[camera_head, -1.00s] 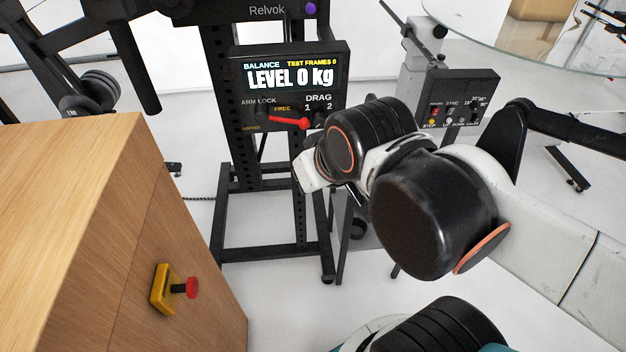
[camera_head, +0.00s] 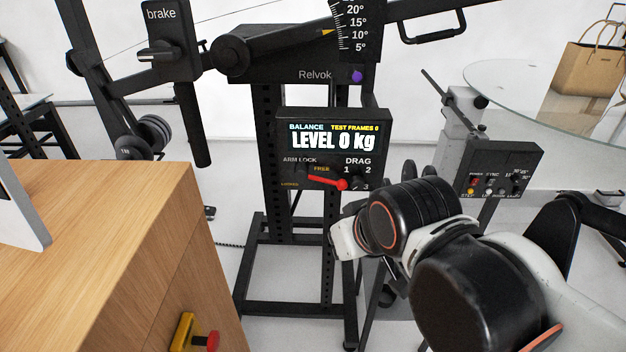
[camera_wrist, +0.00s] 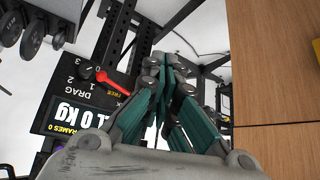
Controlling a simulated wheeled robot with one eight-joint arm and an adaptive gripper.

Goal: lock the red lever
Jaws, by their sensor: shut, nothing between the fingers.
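The red lever (camera_head: 326,182) is on the front of the black panel (camera_head: 283,150), under the lit screen. It points right and slightly down, its round knob near the DRAG dial. The "FREE" label is just above it and "LOCKED" is lower left. In the wrist view the panel appears turned around, with the red lever (camera_wrist: 112,84) left of my gripper. My gripper (camera_wrist: 160,62) has its teal fingers together, with nothing between them. It looks apart from the lever. In the head view my arm hides the fingers.
A wooden cabinet (camera_head: 150,235) with a red button (camera_head: 207,341) on a yellow base stands at left. A smaller control box (camera_head: 500,172) and a round glass table (camera_head: 520,85) are at right. The panel hangs on a black frame (camera_head: 268,308).

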